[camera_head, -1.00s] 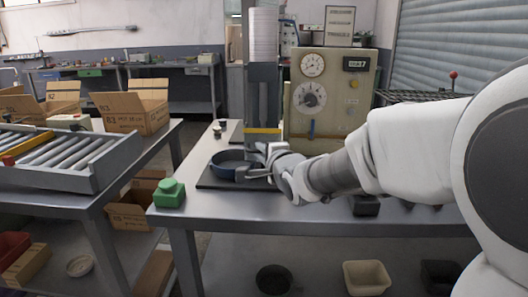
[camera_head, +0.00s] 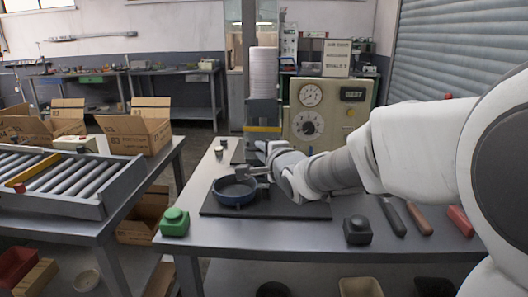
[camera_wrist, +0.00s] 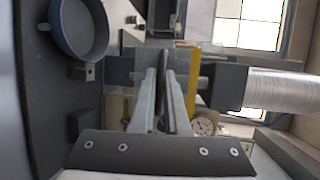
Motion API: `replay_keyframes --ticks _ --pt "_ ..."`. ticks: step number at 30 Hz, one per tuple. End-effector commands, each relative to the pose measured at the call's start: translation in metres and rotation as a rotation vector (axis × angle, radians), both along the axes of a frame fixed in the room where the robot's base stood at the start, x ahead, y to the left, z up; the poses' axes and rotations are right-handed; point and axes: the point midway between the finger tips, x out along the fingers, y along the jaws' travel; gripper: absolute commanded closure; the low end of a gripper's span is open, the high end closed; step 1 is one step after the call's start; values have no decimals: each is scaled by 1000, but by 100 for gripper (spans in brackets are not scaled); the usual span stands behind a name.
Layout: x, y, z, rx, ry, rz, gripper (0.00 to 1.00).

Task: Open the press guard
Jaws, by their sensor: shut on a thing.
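The press is the column at the back middle of the bench, with a pale ribbed cylinder (camera_head: 263,74) on top. Its guard carries a yellow strip (camera_head: 262,129), raised just under the press head. In the wrist view the guard is a see-through panel with the yellow strip (camera_wrist: 193,85). My gripper (camera_head: 264,167) is in front of the press; its fingers (camera_wrist: 164,78) are shut on a thin dark bar at the guard, apparently its handle, partly hidden by the fingers. A blue pan (camera_head: 236,191) stands below and left of my gripper; it also shows in the wrist view (camera_wrist: 80,28).
The pan stands on a black mat (camera_head: 290,208). A green button box (camera_head: 175,222) is at the bench's front left; a black block (camera_head: 357,230) and several hand tools lie right. A gauge panel (camera_head: 330,110) stands behind. A roller conveyor (camera_head: 65,180) is left.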

Motion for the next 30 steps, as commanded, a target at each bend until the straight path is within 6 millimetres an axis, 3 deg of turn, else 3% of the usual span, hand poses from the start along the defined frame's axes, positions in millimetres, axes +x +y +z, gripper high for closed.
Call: replay_keyframes --ticks 1,11,12,14,24,30 --pt "0 0 9 1 -6 0 100" --pt "0 0 7 1 -4 0 100" --pt "0 0 7 1 -4 0 82" --pt "0 0 7 1 -3 0 75" --pt "-2 -1 7 0 -1 0 75" --pt "-24 -10 14 0 -3 -1 75"
